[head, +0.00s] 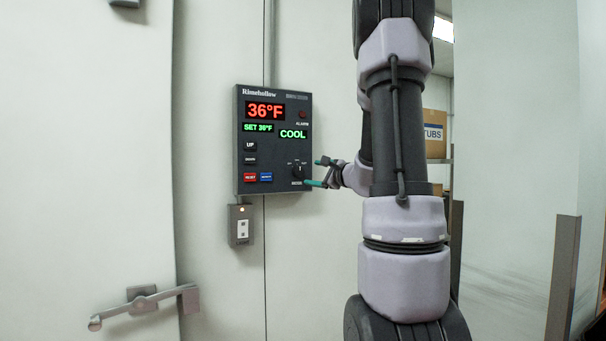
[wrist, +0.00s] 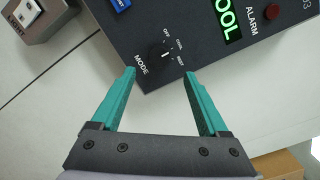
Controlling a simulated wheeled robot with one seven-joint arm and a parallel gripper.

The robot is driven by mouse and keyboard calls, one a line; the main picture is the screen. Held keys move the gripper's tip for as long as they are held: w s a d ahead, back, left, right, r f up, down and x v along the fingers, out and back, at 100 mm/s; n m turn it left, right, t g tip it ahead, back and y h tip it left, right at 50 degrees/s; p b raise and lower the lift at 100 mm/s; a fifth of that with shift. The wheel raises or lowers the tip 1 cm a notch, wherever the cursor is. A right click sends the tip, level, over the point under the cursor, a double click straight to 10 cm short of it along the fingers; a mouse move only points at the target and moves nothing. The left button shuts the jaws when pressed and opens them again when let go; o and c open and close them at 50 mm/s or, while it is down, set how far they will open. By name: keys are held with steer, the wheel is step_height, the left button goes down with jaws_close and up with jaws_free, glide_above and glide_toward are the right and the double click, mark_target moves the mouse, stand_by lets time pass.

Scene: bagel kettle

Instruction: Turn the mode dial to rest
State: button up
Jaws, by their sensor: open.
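The mode dial (head: 298,172) is a black knob at the lower right of the dark Rimehollow control panel (head: 240,140). In the wrist view the dial (wrist: 161,58) sits below the labels OFF, COOL and REST. Its white mark seems to point near COOL, and the green display (wrist: 228,18) reads COOL. My gripper (head: 313,173) is just right of the dial, in front of the panel. In the wrist view its teal fingers (wrist: 160,73) are open and empty, with the dial just beyond and between the tips. No contact with the dial shows.
A light switch box (head: 240,226) hangs below the panel. A door handle (head: 140,302) sticks out at lower left. Other buttons, including a blue one (head: 266,177), are left of the dial. A cardboard box (head: 434,133) is behind my arm.

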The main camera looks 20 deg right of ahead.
mark_target(300, 172)
steer(key=w, duration=0.2)
steer(key=w+a, duration=0.1)
steer(key=w, duration=0.4)
steer(key=shift+w+a, duration=0.15)
steer(key=shift+w, duration=0.05)
jaws_close()
